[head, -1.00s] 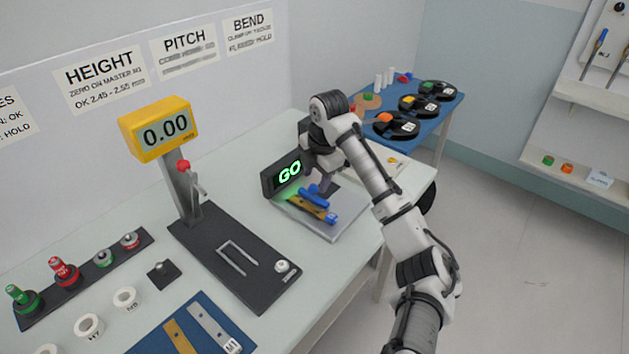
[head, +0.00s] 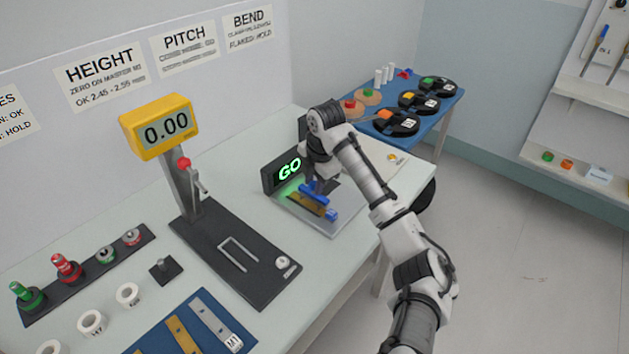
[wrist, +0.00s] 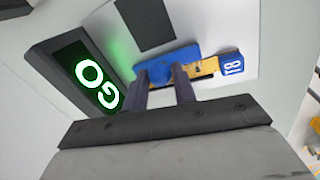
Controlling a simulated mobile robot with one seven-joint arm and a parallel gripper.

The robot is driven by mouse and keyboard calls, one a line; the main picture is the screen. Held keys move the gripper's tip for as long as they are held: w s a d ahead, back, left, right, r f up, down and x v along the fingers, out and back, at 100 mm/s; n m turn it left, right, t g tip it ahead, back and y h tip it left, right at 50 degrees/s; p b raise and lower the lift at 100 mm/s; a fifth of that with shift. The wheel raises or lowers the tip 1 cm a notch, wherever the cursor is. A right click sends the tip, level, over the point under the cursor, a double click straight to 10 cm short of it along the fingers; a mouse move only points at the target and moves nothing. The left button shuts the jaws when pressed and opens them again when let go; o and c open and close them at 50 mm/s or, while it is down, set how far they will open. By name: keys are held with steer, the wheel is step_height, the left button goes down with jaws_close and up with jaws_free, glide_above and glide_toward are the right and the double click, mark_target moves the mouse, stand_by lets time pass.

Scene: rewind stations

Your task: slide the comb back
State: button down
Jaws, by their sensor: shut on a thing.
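The comb is the blue piece (head: 313,192) on the plate in front of the GO display; it also shows in the wrist view (wrist: 167,60). A yellow strip (head: 305,204) with a blue tag marked 18 (wrist: 231,65) lies beside and partly under the comb. My gripper (head: 318,184) is over the comb, and its two dark fingers (wrist: 160,80) are shut on it in the wrist view. The exact contact at the fingertips is partly hidden. The display (head: 285,172) reads GO in green.
A height gauge (head: 160,131) reading 0.00 stands to the left on a dark base. Plugs, white rings and a blue mat (head: 232,325) with strips lie at the front left. A blue side table (head: 440,108) with black reels stands behind my arm.

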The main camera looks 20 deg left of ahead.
steer(key=shift+w+d, duration=0.25)
steer(key=shift+w, duration=0.35)
steer(key=shift+w+d, duration=0.2)
steer(key=shift+w, duration=0.45)
steer(key=shift+w+d, duration=0.25)
steer(key=shift+w, duration=0.35)
steer(key=shift+r, duration=0.1)
steer(key=shift+w, duration=0.1)
steer(key=c, duration=1.1)
jaws_free()
steer(key=shift+c, duration=0.2)
step_height(320, 180, up, 14)
steer(key=s+d+b, duration=0.1)
steer(key=d+b, duration=0.1)
steer(key=shift+s+d+f+b, duration=0.15)
steer(key=shift+s+f+b, duration=0.1)
steer(key=shift+b, duration=0.15)
steer(key=shift+f, duration=0.1)
